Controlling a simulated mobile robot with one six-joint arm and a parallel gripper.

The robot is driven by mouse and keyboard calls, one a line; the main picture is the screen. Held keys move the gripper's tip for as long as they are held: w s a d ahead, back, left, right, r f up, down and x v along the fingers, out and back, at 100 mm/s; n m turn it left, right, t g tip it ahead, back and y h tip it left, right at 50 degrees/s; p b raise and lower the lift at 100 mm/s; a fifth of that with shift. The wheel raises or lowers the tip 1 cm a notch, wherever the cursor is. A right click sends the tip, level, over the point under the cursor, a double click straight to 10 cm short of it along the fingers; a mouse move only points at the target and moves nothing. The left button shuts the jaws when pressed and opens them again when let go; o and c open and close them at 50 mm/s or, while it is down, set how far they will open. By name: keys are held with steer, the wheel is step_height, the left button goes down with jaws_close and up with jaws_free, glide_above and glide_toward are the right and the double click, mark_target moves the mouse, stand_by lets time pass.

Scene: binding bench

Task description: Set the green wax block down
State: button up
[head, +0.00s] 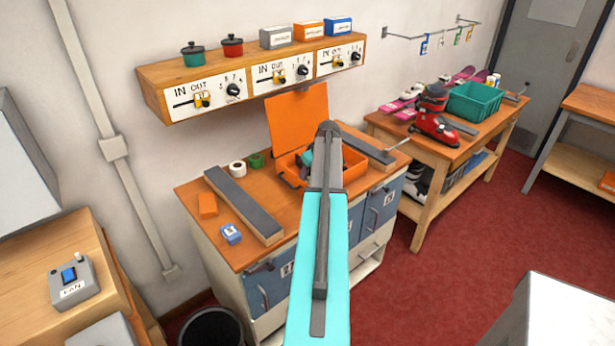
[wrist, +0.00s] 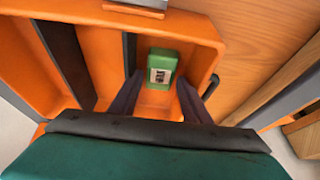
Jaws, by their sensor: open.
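The green wax block (wrist: 164,62), with a pale label on its face, lies inside the orange box (wrist: 204,32) in the wrist view. It is in the compartment to the right of a dark divider (wrist: 129,52). My gripper (wrist: 160,79) is open, with one dark finger on each side of the block's near end. I cannot tell whether either finger touches it. In the head view the orange box (head: 356,172) stands on the bench with its lid (head: 298,122) raised. My arm hides the block there.
On the bench (head: 200,232) are a long grey-topped bar (head: 240,200), a white roll (head: 237,168), a small green item (head: 256,160), an orange block (head: 207,205) and a blue-white box (head: 231,233). A shelf (head: 150,80) with switch panels hangs above.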

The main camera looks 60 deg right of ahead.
steer(key=shift+r, duration=0.1)
steer(key=shift+r+p, duration=0.5)
steer(key=shift+r, duration=0.2)
steer(key=shift+s+r+b, duration=0.2)
steer(key=shift+b, duration=0.15)
steer(key=b+v, duration=0.3)
steer(key=v, duration=0.8)
steer(key=shift+a+r, duration=0.1)
